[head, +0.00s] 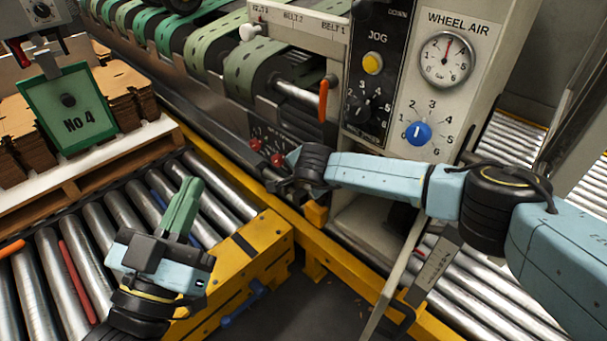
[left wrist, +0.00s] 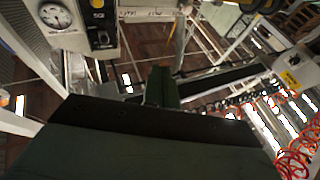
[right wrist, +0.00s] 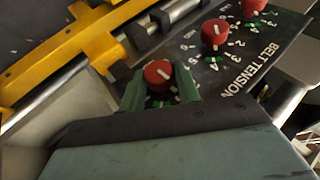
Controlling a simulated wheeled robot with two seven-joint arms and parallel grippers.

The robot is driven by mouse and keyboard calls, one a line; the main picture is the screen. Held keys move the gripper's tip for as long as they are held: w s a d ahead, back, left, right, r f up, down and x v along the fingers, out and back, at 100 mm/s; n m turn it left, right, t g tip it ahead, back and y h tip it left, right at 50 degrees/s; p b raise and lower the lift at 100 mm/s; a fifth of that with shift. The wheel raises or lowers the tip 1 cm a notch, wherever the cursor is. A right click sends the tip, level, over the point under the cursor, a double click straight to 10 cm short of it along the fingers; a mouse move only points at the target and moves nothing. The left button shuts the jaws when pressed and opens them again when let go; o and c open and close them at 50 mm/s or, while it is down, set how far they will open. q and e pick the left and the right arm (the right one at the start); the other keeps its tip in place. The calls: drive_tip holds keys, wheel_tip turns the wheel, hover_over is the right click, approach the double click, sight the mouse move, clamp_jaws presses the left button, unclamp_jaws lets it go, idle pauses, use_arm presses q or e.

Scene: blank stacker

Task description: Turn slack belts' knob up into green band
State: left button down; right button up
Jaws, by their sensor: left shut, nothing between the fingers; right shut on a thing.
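My right gripper (right wrist: 160,92) is shut on a red knob (right wrist: 158,73) of the dark belt tension panel (right wrist: 262,70). A green finger stands on each side of this knob, and a white pointer line shows on its top. A middle red knob (right wrist: 214,32) and a far red knob (right wrist: 253,7) stand free, with numbers and green marks around them. In the head view, two red knobs (head: 277,160) show left of my right gripper (head: 288,158); the held one is hidden. Green belts (head: 246,66) run above the panel. My left gripper (head: 188,195) is shut and empty.
A control post carries a jog panel (head: 374,70), a wheel air gauge (head: 446,60) and a blue knob (head: 418,133). An orange lever (head: 323,100) hangs above the tension panel. A yellow frame (head: 250,255) edges the rollers under my left gripper. A green No 4 sign (head: 66,108) stands left.

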drive_tip(key=shift+w+r, duration=0.1)
drive_tip(key=shift+r, duration=0.05)
use_arm(q)
drive_tip(key=shift+r, duration=0.1)
use_arm(e)
drive_tip(key=o, duration=1)
drive_tip(key=shift+c, duration=0.2)
drive_tip(key=shift+s, duration=0.25)
use_arm(q)
wheel_tip(320, 180, down, 12)
drive_tip(key=a+g+y+p, duration=0.2)
drive_tip(key=g+y+p, duration=0.1)
drive_tip(key=g, duration=0.5)
drive_tip(key=s+a+f+g+y+p, duration=0.2)
drive_tip(key=s+a+f+g, duration=0.2)
drive_tip(key=s+f+g, duration=0.3)
drive_tip(key=shift+s+a+f+n+p, duration=0.15)
drive_tip(key=shift+s+f+n+p, duration=0.2)
drive_tip(key=shift+s, duration=0.35)
use_arm(e)
drive_tip(key=v, duration=1.3)
use_arm(q)
drive_tip(key=shift+r, duration=0.1)
